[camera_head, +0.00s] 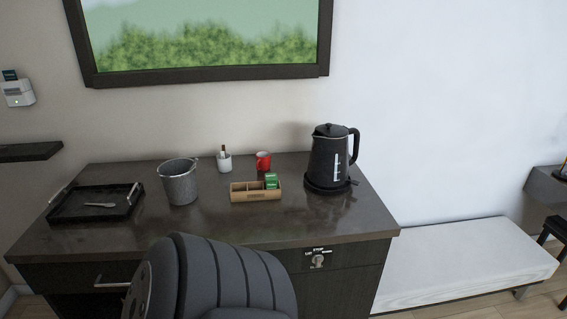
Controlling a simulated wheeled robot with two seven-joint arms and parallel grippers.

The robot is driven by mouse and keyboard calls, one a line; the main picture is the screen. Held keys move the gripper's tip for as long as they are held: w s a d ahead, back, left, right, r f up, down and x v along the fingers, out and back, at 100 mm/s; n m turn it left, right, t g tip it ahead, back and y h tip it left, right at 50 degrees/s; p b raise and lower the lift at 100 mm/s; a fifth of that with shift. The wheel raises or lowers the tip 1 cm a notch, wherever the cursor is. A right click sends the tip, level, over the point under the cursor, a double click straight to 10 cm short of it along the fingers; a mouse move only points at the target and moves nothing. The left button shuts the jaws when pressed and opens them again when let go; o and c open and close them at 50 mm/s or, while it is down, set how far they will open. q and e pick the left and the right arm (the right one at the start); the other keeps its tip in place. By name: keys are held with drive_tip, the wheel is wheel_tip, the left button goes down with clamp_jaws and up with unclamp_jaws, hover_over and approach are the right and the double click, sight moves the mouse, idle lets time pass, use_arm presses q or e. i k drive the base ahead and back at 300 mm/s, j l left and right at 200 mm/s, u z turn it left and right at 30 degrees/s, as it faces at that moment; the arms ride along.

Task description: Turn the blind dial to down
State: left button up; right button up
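The blind dial (318,262) is a small light-coloured knob on the dark front face of the vanity, below the right part of the top. Small white labels sit around its upper side; the top one reads STOP, with smaller words to its left and right. The knob looks roughly upright under STOP, but it is too small to be sure where it points. Neither of my grippers is in view.
A dark padded chair back (210,283) stands before the vanity (250,233), left of the dial. On top are a tray (68,216), metal bucket (180,187), wooden box (243,195), red mug (263,161) and black kettle (327,160). A white bench (465,262) is right.

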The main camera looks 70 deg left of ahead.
sight(317, 260)
drive_tip(key=u, duration=1.8)
